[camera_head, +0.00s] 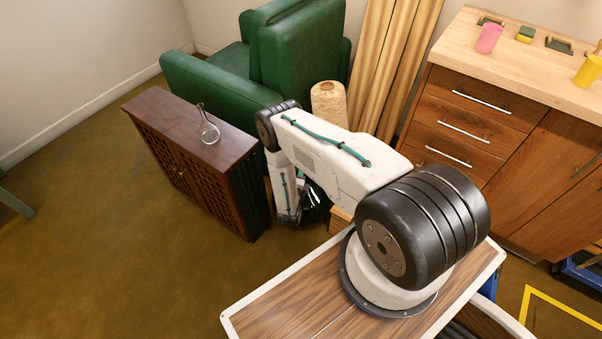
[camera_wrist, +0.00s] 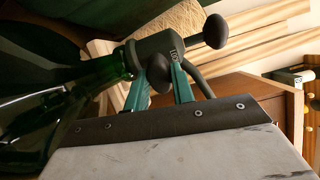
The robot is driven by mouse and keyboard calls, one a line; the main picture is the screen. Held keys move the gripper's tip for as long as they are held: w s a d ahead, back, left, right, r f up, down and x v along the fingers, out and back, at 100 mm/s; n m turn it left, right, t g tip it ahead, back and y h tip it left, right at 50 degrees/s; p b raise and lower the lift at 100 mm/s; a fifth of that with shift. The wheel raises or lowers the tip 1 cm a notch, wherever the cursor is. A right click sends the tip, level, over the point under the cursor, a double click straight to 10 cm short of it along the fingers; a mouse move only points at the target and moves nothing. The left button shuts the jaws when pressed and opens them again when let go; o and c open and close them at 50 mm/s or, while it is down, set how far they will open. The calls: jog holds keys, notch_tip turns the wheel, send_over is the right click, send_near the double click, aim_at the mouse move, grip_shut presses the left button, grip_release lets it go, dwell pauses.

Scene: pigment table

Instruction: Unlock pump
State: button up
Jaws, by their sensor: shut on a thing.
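A dark green glass bottle (camera_wrist: 35,95) fills the left of the wrist view, its neck pointing right. A dark grey pump (camera_wrist: 155,46) is fitted on the neck, with a rounded black knob (camera_wrist: 215,31) at its far end and a curved tube beside it. My gripper (camera_wrist: 158,80) has teal fingers on both sides of a dark, rounded part of the pump and is shut on it. The exact contact is partly hidden. In the head view, a dark, shiny bottle (camera_head: 316,208) shows low beside my arm, which hides most of it and my fingers.
A brown lattice cabinet (camera_head: 190,130) bearing a clear glass flask (camera_head: 209,131) stands left of my arm. A green armchair (camera_head: 290,55), a wound roll (camera_head: 328,103) and upright boards (camera_head: 388,60) stand behind. A wooden drawer unit (camera_head: 475,115) is right. Floor is clear at lower left.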

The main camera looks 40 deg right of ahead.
jog(key=shift+s+m+y, duration=0.1)
jog(key=shift+m+y, duration=0.5)
jog(key=shift+m, duration=3.1)
jog(key=shift+m+y, duration=0.6)
jog(key=shift+m, duration=3.1)
jog(key=o, duration=1)
jog(key=shift+r+t, duration=0.1)
jog(key=shift+t, duration=0.2)
jog(key=v, duration=0.7)
jog(key=shift+s+a+r, duration=0.1)
jog(key=shift+s+a, duration=0.15)
jog(key=shift+s, duration=0.05)
